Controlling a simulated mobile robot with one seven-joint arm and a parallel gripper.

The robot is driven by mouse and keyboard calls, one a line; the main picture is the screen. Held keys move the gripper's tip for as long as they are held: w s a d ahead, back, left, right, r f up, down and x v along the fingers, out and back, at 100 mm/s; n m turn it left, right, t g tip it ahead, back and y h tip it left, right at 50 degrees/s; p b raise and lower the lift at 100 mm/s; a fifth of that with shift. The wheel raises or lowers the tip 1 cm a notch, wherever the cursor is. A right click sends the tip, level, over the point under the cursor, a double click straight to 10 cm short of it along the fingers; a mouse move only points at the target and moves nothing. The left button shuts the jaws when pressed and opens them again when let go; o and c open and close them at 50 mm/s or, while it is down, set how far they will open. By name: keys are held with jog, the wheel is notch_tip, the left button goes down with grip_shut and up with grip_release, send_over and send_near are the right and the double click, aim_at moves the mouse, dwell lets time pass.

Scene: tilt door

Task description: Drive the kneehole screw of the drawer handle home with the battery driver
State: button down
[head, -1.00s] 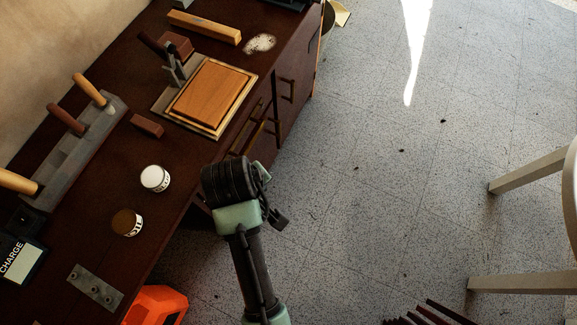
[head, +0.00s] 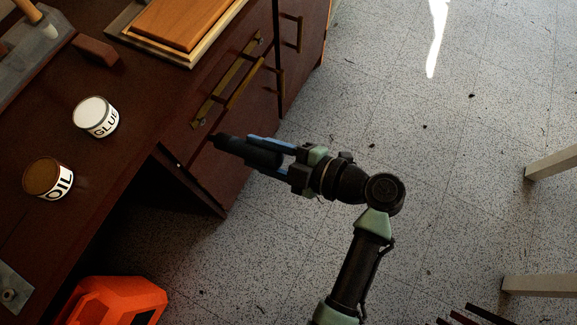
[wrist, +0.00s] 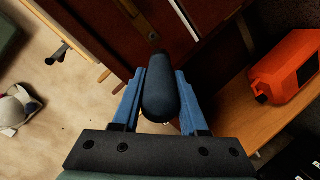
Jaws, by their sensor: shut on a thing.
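My gripper (head: 264,150) is shut on the dark battery driver (head: 232,146), whose nose points left at the drawer front (head: 225,75) in the head view. The wrist view shows the driver (wrist: 160,92) between my two blue fingers (wrist: 132,100). The brass drawer handle (head: 226,82) runs aslant across the drawer front. Its kneehole end (head: 198,123) lies just above and left of the driver's nose. A small gap seems to show, but depth is unclear. I cannot make out the screw's head or how far it stands out.
The dark kneehole (head: 185,185) opens below. An orange case (head: 115,300) stands at lower left. Glue (head: 95,117) and oil (head: 48,180) tins stand on the desktop.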

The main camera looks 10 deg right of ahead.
jog(key=d+f+t+y+b, duration=0.2)
jog(key=d+f+b, duration=0.3)
jog(key=b, duration=0.3)
jog(key=shift+s+y+b, duration=0.25)
jog(key=shift+y+b, duration=0.05)
jog(key=shift+b, duration=0.05)
jog(key=shift+d+f+b, duration=0.1)
jog(key=shift+f+b, duration=0.05)
jog(key=shift+b, duration=0.35)
jog(key=shift+b+x, duration=1.15)
jog(key=shift+x, duration=2.2)
jog(key=shift+w+a+b, duration=0.2)
jog(key=shift+a+b, duration=0.05)
jog(key=shift+b, duration=1.1)
